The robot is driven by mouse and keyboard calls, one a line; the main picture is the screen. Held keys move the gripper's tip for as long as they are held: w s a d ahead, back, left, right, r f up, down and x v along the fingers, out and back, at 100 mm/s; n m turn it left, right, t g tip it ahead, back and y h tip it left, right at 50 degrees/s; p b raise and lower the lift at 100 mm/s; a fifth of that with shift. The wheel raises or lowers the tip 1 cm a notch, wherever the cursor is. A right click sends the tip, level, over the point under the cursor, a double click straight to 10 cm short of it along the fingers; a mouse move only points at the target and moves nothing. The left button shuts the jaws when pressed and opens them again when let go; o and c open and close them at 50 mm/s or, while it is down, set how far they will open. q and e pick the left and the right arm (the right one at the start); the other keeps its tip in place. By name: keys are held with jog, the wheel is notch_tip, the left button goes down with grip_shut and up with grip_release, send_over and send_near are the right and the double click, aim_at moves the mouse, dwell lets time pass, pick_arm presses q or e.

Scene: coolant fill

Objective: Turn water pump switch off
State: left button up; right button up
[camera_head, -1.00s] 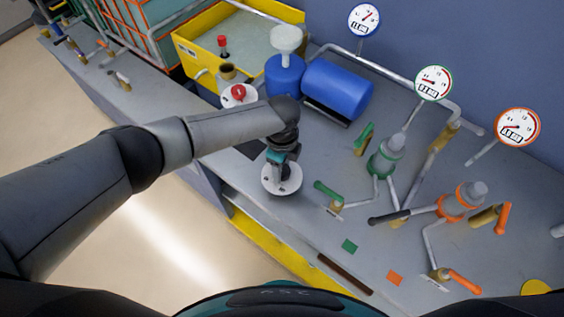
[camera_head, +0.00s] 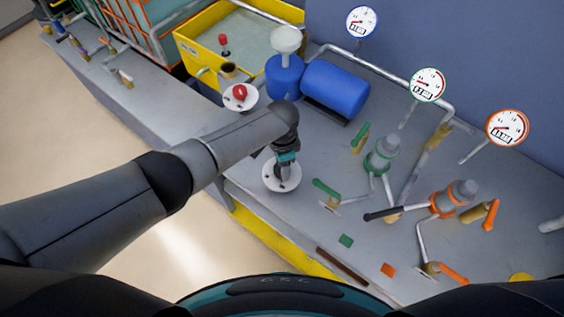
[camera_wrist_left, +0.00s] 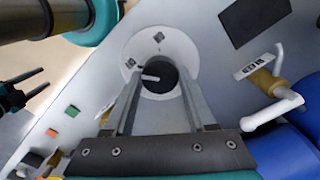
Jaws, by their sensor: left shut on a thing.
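The water pump switch is a round white dial plate (camera_head: 270,184) near the bench's front edge, with a black knob at its centre. The wrist view shows the plate (camera_wrist_left: 140,42) with two dark square marks, and the black knob (camera_wrist_left: 158,86) with a white pointer line toward the left. My left gripper (camera_head: 284,168) comes down over the dial from above. Its two fingers are shut on the knob, one on each side. In the head view the gripper hides the knob. My right gripper (camera_wrist_left: 22,90) shows at the left edge of the wrist view, open and empty.
A second white dial with a red knob (camera_head: 239,92) stands further left. Behind are a blue tank (camera_head: 335,88) and a yellow basin (camera_head: 205,62). Green-handled valves (camera_head: 326,188) and orange-handled valves (camera_head: 490,214) stand to the right, with several gauges behind.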

dwell(0.4)
pick_arm(q)
jog(key=o, duration=1.4)
jog(key=shift+c, duration=0.2)
jog(key=shift+r, duration=0.1)
notch_tip(320, 180, up, 15)
jog(key=p, duration=0.3)
